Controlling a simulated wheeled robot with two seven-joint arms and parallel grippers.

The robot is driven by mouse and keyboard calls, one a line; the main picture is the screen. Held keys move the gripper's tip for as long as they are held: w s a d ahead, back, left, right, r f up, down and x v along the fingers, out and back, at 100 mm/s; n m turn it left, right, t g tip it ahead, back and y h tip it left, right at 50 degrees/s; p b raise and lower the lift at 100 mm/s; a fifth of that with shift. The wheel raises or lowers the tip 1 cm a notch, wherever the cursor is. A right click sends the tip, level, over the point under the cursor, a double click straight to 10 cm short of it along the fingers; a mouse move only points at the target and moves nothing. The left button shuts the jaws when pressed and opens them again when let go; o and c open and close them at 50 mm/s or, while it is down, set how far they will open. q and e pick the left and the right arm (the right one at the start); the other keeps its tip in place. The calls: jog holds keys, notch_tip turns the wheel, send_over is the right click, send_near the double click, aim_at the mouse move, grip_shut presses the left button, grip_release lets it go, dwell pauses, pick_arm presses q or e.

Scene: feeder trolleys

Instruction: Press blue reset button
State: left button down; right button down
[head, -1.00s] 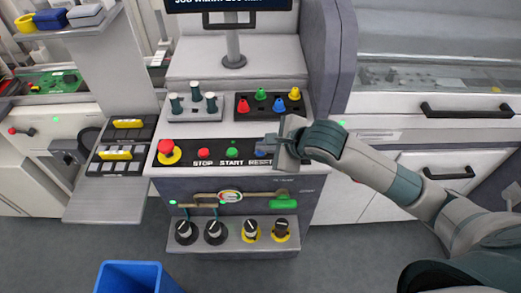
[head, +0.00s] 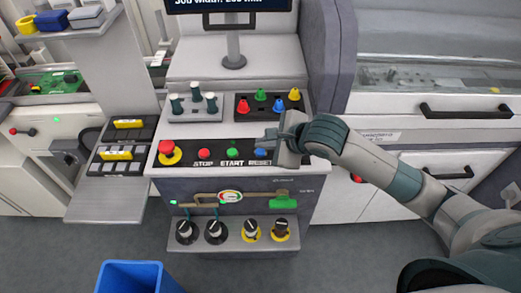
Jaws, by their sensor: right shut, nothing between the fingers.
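The blue reset button (head: 261,152) sits on the black control strip above the word RESET, at the right end of the button row. My right gripper (head: 268,141) comes in from the right, shut and empty. Its fingertips are just above and beside the blue button in the picture; I cannot tell whether they touch it. The gripper body hides the strip's right end. The green start button (head: 232,154) and the red stop button (head: 204,154) are to the left. My left gripper is not in view.
A red mushroom button (head: 166,147) on a yellow base is at the strip's left end. Behind stand a grey holder with dark-green pegs (head: 195,104) and a black tray with coloured cones (head: 262,103). Knobs (head: 215,231) line a lower shelf. A blue bin (head: 133,277) stands in front.

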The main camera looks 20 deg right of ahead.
aim_at(263, 154)
jog(key=shift+r+p, duration=1.2)
jog(key=shift+r, duration=1.3)
jog(key=shift+a, duration=0.1)
